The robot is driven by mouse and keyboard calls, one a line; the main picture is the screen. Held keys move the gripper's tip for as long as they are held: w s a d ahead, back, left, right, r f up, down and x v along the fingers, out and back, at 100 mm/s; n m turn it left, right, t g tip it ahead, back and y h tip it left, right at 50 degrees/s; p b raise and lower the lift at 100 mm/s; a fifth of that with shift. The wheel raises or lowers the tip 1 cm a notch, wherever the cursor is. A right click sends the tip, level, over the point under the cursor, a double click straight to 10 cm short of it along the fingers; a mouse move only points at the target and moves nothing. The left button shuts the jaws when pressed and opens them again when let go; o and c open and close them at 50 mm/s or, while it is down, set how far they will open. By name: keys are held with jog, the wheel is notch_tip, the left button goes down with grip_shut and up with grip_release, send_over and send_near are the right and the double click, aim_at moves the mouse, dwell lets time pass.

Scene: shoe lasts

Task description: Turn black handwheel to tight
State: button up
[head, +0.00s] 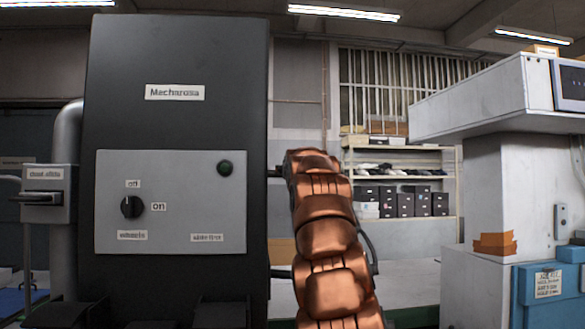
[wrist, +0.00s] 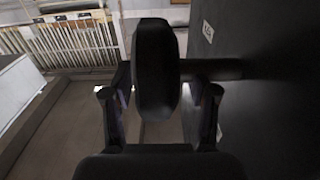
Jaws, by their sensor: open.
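The black handwheel (wrist: 157,70) shows nearly edge-on in the middle of the wrist view, with its dark shaft (wrist: 218,69) running right to the dark cabinet (wrist: 270,110). My gripper (wrist: 160,93) is open, with one finger on each side of the wheel's rim. A gap shows between the rim and each finger. My copper arm (head: 325,235) hides the wheel and my gripper there. The wheel's turn angle cannot be read.
The tall dark cabinet (head: 180,50) bears a grey panel (head: 170,225) with a black on/off knob (head: 131,207). A white machine (head: 485,190) with a blue box (head: 550,295) stands at right. Shelves with black boxes (head: 405,203) are behind.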

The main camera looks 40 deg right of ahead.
jog(key=shift+w+d, duration=0.15)
jog(key=shift+f, duration=0.1)
grip_shut()
dwell(0.5)
jog(key=shift+p, duration=0.75)
jog(key=shift+w+r+g+y+p, duration=0.15)
jog(key=shift+r+g+y+p, duration=0.25)
jog(key=shift+p, duration=0.7)
jog(key=g+y+p, duration=0.1)
jog(key=g+p, duration=0.1)
jog(key=p, duration=0.5)
jog(key=g+y+p, duration=0.1)
jog(key=p, duration=0.2)
jog(key=shift+d+f+g+y, duration=0.15)
jog(key=shift+f+g+y, duration=0.15)
jog(key=shift+f, duration=0.3)
